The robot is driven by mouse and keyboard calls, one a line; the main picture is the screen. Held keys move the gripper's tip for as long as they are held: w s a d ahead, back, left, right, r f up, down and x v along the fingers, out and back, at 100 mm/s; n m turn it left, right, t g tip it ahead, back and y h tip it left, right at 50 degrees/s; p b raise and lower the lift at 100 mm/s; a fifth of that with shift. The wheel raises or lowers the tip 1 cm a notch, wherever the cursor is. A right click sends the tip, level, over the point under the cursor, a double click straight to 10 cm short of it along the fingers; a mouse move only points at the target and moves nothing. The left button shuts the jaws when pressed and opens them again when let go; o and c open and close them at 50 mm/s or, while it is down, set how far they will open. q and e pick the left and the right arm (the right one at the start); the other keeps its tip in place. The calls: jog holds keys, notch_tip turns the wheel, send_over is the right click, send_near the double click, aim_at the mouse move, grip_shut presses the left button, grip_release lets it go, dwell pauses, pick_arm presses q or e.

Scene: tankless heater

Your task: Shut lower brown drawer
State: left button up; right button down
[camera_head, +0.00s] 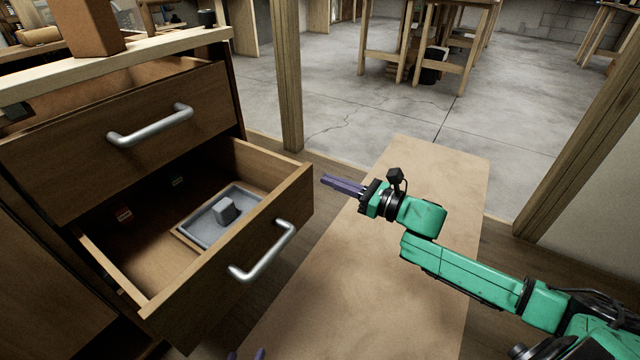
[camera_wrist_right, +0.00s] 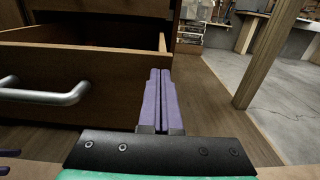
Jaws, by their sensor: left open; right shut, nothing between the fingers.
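The lower brown drawer (camera_head: 212,290) stands pulled out of the cabinet, its inside showing. Its silver bar handle (camera_head: 264,252) is on the front. The drawer front (camera_wrist_right: 105,75) and handle (camera_wrist_right: 45,95) also show in the right wrist view. My right gripper (camera_head: 326,181) has its purple fingers together and empty, just right of the drawer front's right end. Its fingers (camera_wrist_right: 160,75) point toward the cabinet in the wrist view.
A grey tray (camera_head: 193,236) with a small grey block (camera_head: 225,210) lies inside the drawer. The upper drawer (camera_head: 150,135) is above, slightly out. A wooden post (camera_head: 288,80) stands behind the drawer's right side. A tan board (camera_head: 415,165) lies beneath my right arm.

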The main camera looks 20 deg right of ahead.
aim_at(309, 172)
jog(key=x, duration=0.2)
jog(key=shift+w+a+b, duration=0.15)
jog(key=shift+w+b, duration=0.1)
jog(key=shift+b, duration=0.1)
pick_arm(q)
jog(key=shift+f, duration=0.75)
pick_arm(e)
jog(key=shift+w+a, duration=0.35)
jog(key=shift+w, duration=0.05)
pick_arm(q)
jog(key=shift+w, duration=0.1)
pick_arm(e)
jog(key=shift+w+a, duration=0.1)
jog(key=shift+w, duration=0.05)
